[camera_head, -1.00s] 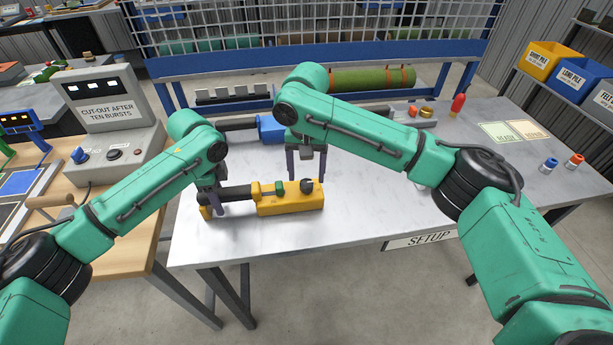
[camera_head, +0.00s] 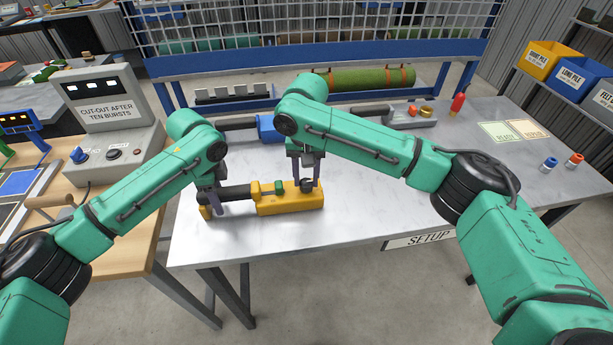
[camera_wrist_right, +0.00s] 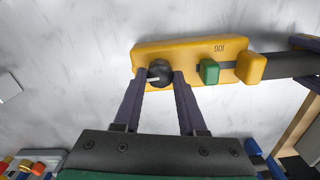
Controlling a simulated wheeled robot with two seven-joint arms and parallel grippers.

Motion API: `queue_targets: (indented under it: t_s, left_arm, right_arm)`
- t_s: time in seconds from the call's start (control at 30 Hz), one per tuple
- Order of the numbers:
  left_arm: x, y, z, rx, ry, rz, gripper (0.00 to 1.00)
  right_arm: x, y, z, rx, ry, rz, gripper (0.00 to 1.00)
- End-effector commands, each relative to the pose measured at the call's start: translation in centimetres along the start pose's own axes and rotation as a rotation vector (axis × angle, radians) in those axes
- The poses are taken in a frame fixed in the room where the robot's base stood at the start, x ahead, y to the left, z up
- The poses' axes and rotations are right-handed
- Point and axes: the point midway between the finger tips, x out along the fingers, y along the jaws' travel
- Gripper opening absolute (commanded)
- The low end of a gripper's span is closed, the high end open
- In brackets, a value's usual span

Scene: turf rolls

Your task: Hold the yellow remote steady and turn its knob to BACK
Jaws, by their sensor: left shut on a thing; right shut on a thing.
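The yellow remote (camera_head: 275,206) lies on the metal table, with a green slider (camera_head: 279,187) on top and a dark bar (camera_head: 236,192) at its left end. Its black knob (camera_head: 307,184) is at the right end. My left gripper (camera_head: 210,208) is shut on the left end of the remote assembly. My right gripper (camera_head: 306,184) points down with its fingers on either side of the knob, shut on it. In the right wrist view the knob (camera_wrist_right: 159,72) sits between the two fingers, with a pale mark on its left side. No BACK label is readable.
A blue tool (camera_head: 267,127) lies behind the remote. A green turf roll (camera_head: 370,78) rests at the back. Red and blue capped pieces (camera_head: 563,161) and two cards (camera_head: 514,131) are at the right. A control box (camera_head: 110,125) stands at the left. The table's front is clear.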

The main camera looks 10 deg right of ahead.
Motion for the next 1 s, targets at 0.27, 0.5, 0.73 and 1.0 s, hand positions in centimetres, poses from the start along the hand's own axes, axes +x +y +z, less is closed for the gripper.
queue_targets:
  t_s: [0.27,0.5,0.73,1.0]
  left_arm:
    - [0.23,0.05,0.1,-0.002,-0.002,0.002,0.0]
    - [0.24,0.06,0.1,-0.002,-0.002,0.003,0.0]
    - [0.25,0.07,0.1,-0.002,-0.002,0.003,0.0]
    - [0.27,0.08,0.1,-0.002,-0.003,0.004,0.0]
  right_arm:
    - [0.0,-0.04,0.01,-0.166,-0.001,0.0,0.0]
    - [-0.01,-0.09,0.03,-0.384,-0.001,0.0,0.0]
    - [-0.05,-0.09,0.0,-0.603,0.001,0.001,0.0]
    - [-0.05,-0.09,0.02,-0.858,0.001,0.002,0.0]
